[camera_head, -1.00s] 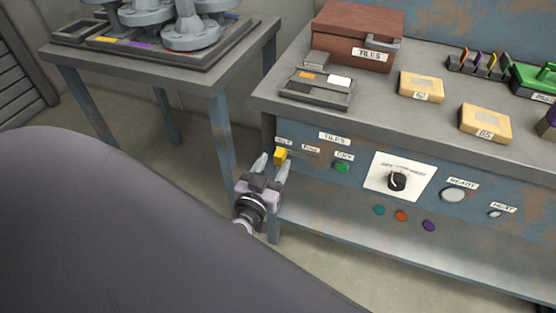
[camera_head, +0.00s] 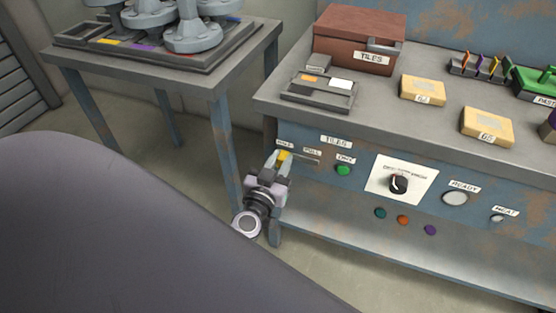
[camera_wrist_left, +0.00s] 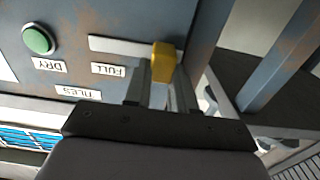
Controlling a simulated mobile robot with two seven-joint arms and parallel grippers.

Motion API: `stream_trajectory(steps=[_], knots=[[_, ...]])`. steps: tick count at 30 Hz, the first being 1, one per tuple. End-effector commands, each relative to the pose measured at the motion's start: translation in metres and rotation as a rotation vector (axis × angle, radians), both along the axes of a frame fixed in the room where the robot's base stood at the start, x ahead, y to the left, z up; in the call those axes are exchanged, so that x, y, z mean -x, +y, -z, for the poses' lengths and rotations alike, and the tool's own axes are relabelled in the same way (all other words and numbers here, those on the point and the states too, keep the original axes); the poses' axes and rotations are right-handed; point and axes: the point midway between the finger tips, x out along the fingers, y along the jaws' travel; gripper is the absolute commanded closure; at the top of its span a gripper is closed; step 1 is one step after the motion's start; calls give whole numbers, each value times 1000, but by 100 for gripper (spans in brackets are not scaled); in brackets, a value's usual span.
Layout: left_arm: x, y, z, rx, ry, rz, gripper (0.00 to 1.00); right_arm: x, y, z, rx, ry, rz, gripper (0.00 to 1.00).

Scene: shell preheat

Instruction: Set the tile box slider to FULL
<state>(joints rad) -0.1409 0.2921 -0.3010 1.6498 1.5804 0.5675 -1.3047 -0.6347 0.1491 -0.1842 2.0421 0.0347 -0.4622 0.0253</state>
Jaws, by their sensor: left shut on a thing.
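The yellow slider knob (camera_head: 285,155) sits at the left, HALF end of its slot on the blue front panel, under the TILES label (camera_head: 336,141). The FULL label (camera_head: 313,151) is to its right. My left gripper (camera_head: 281,162) is shut on the knob. In the left wrist view, which is upside down, the knob (camera_wrist_left: 163,62) is between the fingertips (camera_wrist_left: 160,85), with the bare slot (camera_wrist_left: 115,45) running left above the FULL label. The HALF label is hidden there. The brown tile box (camera_head: 350,38) stands on the bench above. My right gripper is not in view.
Right of the slot are a green DRY button (camera_head: 344,169), a dial (camera_head: 398,184) and a READY lamp (camera_head: 455,198). A bench leg stands close by the gripper. A side table (camera_head: 215,80) with grey flanged parts is at left.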

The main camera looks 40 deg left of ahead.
Motion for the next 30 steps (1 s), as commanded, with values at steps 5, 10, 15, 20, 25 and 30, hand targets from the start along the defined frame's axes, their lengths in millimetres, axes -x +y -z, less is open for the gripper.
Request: stream_trajectory(steps=[5,10,15,20,25,30], knots=[[-8,-31,-5,4,1,0,100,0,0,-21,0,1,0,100],[-15,-57,-3,3,-1,0,100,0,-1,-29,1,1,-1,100],[-17,-68,-2,1,-3,3,100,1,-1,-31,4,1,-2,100],[-18,-69,-2,1,-4,6,100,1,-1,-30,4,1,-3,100],[-18,-70,-3,2,-5,9,56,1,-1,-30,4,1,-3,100],[-17,-69,-2,1,-3,6,49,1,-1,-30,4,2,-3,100]])
